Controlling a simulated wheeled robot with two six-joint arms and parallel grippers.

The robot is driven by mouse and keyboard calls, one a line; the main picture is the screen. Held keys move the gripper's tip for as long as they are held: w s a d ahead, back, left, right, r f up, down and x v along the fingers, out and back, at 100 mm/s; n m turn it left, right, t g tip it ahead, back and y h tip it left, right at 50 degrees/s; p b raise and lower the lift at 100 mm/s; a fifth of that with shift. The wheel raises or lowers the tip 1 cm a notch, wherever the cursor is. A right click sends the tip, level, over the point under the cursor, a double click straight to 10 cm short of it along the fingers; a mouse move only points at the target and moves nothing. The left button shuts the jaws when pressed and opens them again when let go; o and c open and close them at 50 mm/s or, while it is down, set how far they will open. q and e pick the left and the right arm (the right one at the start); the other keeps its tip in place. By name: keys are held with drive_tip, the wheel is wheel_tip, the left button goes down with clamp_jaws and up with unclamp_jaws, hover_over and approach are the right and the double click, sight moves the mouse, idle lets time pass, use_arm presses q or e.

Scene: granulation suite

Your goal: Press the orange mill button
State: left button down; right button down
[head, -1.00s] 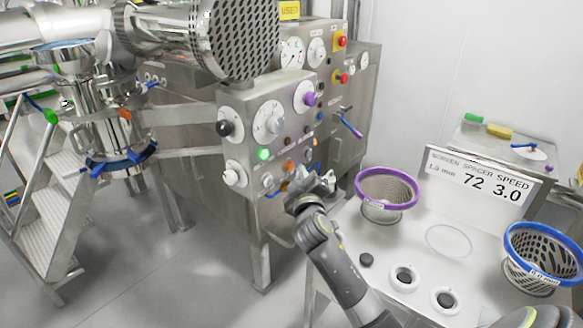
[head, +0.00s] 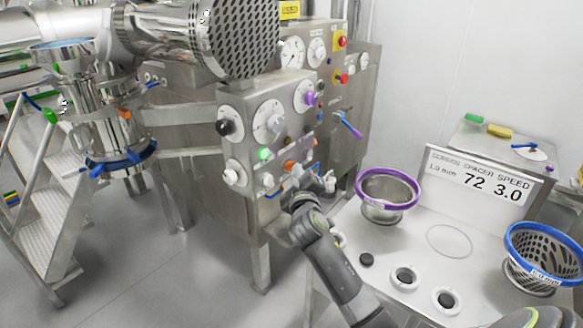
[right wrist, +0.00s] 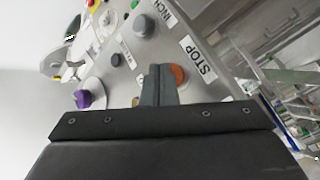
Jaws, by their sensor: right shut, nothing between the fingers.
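An orange button (head: 289,164) sits low on the front of the steel control panel (head: 262,205). My right gripper (head: 292,175) is shut and empty, at the panel just below this button. In the right wrist view, the shut fingertips (right wrist: 160,72) overlap the left edge of an orange button (right wrist: 180,74) beside a STOP label (right wrist: 198,59). I cannot tell whether they touch it. A second small orange button (head: 309,141) is higher on the panel. No mill label is readable. My left gripper is not in view.
Close by on the panel are a lit green button (head: 264,154), a black knob (head: 225,127), a purple knob (head: 310,98) and dials. A bench (head: 425,275) with a purple-rimmed basket (head: 388,178) and a blue-rimmed basket (head: 545,235) stands right. Steps (head: 48,222) stand left.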

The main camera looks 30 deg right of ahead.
drive_tip(key=shift+w+a, duration=0.15)
drive_tip(key=shift+w, duration=0.1)
drive_tip(key=shift+s, duration=0.15)
idle(0.5)
drive_tip(key=shift+s+d, duration=0.35)
drive_tip(key=shift+s, duration=0.35)
drive_tip(key=s, duration=0.1)
drive_tip(key=s+d+p, duration=0.1)
drive_tip(key=s, duration=0.1)
drive_tip(key=s+d+p, duration=0.1)
drive_tip(key=shift+s, duration=0.3)
idle(0.6)
